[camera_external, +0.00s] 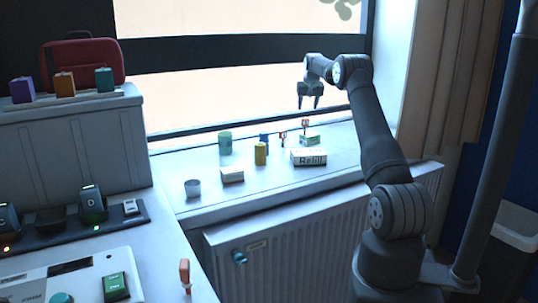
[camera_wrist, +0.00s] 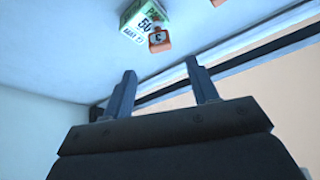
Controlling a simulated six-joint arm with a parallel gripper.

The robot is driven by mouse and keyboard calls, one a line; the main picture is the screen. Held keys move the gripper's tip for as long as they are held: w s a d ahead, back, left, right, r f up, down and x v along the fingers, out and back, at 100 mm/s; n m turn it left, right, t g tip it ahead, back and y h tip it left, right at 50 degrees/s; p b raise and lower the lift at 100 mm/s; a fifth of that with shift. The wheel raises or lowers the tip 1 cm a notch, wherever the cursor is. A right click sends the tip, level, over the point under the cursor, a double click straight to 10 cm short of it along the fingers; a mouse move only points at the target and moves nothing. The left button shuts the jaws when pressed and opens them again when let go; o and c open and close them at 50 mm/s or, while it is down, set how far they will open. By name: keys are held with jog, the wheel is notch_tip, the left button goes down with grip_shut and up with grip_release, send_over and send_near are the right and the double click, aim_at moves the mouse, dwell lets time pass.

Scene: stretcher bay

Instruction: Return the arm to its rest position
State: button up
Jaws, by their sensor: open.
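My gripper (camera_external: 310,102) hangs above the window sill, pointing down, in front of the bright window. Its two fingers are apart with nothing between them. In the wrist view my gripper (camera_wrist: 162,88) also shows open and empty. My arm reaches up from its base at the lower right and bends at the top toward the left. A green and white box (camera_wrist: 143,18) and an orange tag-like item (camera_wrist: 160,41) show beyond the fingertips in the wrist view, apart from them.
The sill (camera_external: 215,200) holds a white "Refill" box (camera_external: 309,157), a yellow cylinder (camera_external: 260,154), a green cylinder (camera_external: 225,143), a grey cup (camera_external: 192,188) and a small white box (camera_external: 232,175). A radiator (camera_external: 300,240) is below. A dark pole (camera_external: 495,150) stands right of my arm.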

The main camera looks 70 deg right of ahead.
aim_at(306, 119)
jog(key=shift+a+r, duration=0.2)
jog(key=shift+r, duration=0.2)
jog(key=shift+f, duration=0.1)
jog(key=x, duration=1.2)
jog(key=shift+s, duration=0.1)
jog(key=shift+r, duration=1.25)
